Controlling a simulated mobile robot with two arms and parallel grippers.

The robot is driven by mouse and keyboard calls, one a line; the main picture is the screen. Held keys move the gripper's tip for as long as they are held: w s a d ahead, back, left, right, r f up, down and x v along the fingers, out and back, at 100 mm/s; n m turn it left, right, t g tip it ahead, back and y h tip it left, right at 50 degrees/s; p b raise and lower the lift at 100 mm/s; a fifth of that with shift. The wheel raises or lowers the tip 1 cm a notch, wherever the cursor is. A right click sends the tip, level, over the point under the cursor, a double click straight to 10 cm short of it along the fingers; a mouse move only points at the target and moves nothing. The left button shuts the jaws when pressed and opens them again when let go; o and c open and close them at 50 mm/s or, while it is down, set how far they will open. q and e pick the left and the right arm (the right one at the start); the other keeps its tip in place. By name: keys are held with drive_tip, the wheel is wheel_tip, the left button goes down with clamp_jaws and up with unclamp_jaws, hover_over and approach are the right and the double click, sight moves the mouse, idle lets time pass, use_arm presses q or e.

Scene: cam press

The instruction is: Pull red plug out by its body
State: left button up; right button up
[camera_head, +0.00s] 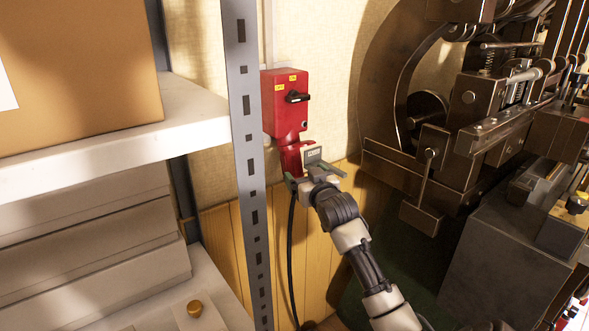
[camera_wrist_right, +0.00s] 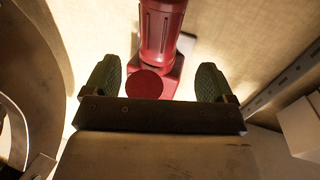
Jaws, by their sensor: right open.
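The red plug (camera_head: 291,160) sits at the underside of a red switch box (camera_head: 284,105) on the wall, with a black cable (camera_head: 291,250) hanging below. In the right wrist view a ribbed red cylinder, apparently the plug body (camera_wrist_right: 161,30), lies beyond the fingertips. A round red face (camera_wrist_right: 147,84) shows nearer the palm, between the fingers. My right gripper (camera_head: 316,172) is open in front of the plug and partly covers it. In the wrist view its two dark green fingers (camera_wrist_right: 158,82) are wide apart, with clear gaps to the red parts. My left gripper is out of view.
A grey perforated shelf post (camera_head: 247,170) stands close left of the switch box. White shelves (camera_head: 110,140) carry a cardboard box (camera_head: 80,75). A large dark press (camera_head: 480,130) fills the right side. Bare wall lies between the switch box and press.

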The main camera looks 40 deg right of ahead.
sight(296, 174)
drive_tip(key=p+x, duration=0.1)
drive_tip(key=x, duration=0.9)
drive_tip(key=shift+f, duration=0.1)
drive_tip(key=c, duration=1.1)
drive_tip(key=o, duration=0.3)
drive_tip(key=c, duration=0.3)
drive_tip(key=shift+s+f+b, duration=0.2)
drive_tip(key=shift+f+b, duration=0.05)
drive_tip(key=shift+f, duration=0.45)
drive_tip(key=shift+s+f+b, duration=0.2)
drive_tip(key=shift+f, duration=0.5)
